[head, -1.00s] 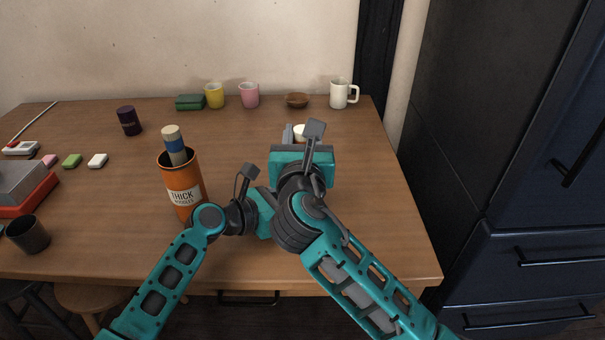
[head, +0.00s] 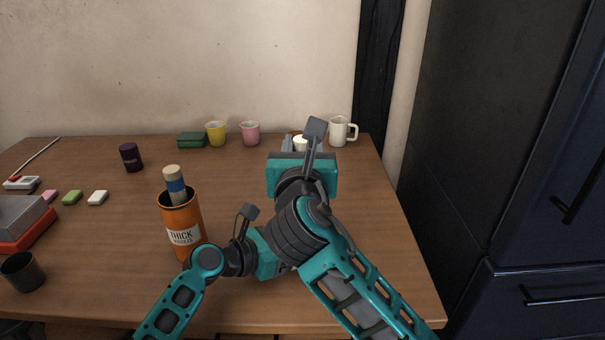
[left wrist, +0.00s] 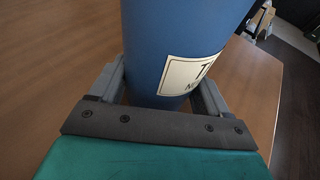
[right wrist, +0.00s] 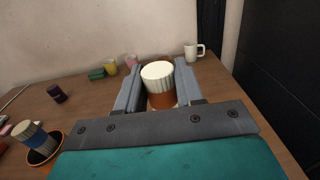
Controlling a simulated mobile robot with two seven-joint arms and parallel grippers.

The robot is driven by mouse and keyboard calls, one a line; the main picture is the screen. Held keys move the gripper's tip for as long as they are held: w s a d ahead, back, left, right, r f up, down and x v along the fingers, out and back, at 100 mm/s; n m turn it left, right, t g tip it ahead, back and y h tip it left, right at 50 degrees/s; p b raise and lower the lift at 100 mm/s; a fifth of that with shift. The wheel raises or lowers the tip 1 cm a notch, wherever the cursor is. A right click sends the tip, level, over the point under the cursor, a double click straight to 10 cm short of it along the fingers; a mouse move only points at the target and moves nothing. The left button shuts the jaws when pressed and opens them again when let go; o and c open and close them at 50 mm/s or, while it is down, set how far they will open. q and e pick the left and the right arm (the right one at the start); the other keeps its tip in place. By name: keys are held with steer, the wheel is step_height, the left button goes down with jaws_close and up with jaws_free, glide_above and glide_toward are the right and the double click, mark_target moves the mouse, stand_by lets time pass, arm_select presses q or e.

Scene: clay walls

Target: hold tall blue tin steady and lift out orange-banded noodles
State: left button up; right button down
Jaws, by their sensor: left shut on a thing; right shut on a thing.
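The tall blue tin (left wrist: 172,45) with a cream label fills the left wrist view; my right arm hides it in the head view. My left gripper (left wrist: 160,88) is shut around its sides. The orange-banded noodles (right wrist: 160,98) stand upright between the fingers of my right gripper (right wrist: 158,82), which is shut on them. Their cream top (head: 300,142) shows beside the right gripper (head: 294,145) in the head view. Their lower end is hidden, so I cannot tell whether they are clear of the tin.
An orange tin (head: 182,220) labelled THICK holds blue-banded noodles (head: 174,182) left of my arms. A dark purple tin (head: 131,158), a yellow cup (head: 216,133), a pink cup (head: 250,133) and a white mug (head: 338,131) stand farther back. The table between is clear.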

step_height(320, 180, up, 12)
steer(key=shift+r, duration=0.1)
arm_select(q)
steer(key=o, duration=0.8)
steer(key=shift+c, duration=0.2)
steer(key=shift+a, duration=0.1)
